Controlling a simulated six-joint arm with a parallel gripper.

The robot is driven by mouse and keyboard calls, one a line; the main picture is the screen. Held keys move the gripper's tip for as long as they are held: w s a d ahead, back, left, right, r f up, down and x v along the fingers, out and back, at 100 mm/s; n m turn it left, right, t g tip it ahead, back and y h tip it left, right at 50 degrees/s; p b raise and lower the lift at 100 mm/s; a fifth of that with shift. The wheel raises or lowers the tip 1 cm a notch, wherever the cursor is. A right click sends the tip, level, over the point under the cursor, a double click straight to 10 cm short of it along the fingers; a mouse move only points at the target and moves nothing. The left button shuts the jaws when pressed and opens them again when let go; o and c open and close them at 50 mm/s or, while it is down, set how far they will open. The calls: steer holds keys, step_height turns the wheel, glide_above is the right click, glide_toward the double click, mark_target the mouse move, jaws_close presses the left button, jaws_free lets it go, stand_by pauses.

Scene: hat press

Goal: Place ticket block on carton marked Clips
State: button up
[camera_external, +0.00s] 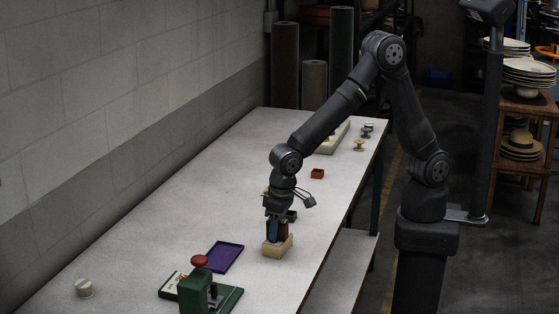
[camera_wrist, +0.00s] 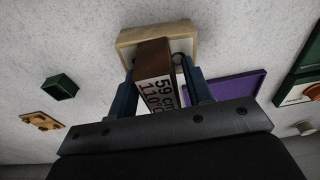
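A brown block with a white printed label (camera_wrist: 155,62) stands between my gripper's two blue fingers (camera_wrist: 160,88) in the wrist view; the label reads roughly "59 cm 110". I take it as the ticket block. A narrow pale gap seems to show beside the right finger, so I cannot tell whether both fingers touch it. In the external view my gripper (camera_external: 274,230) points down, with the brown block (camera_external: 284,230) at its fingers. Directly beneath is a pale wooden box or block (camera_external: 278,248), also in the wrist view (camera_wrist: 128,40). No "Clips" marking is legible.
A purple tray (camera_external: 224,256) and a green press with a red knob (camera_external: 199,261) are at the near left. A white cylinder (camera_external: 84,287) stands near the wall.

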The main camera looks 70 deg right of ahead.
steer(key=shift+r, duration=0.15)
steer(key=r, duration=0.4)
steer(key=s+r, duration=0.1)
steer(key=r, duration=0.7)
steer(key=shift+s, duration=0.25)
steer(key=shift+f, duration=0.1)
steer(key=f, duration=0.4)
steer(key=w+f, duration=0.1)
steer(key=f, duration=0.7)
steer(key=shift+w+f, duration=0.2)
steer(key=shift+f, duration=0.05)
step_height(320, 180, up, 3)
steer(key=shift+f, duration=0.1)
steer(key=shift+r, duration=0.6)
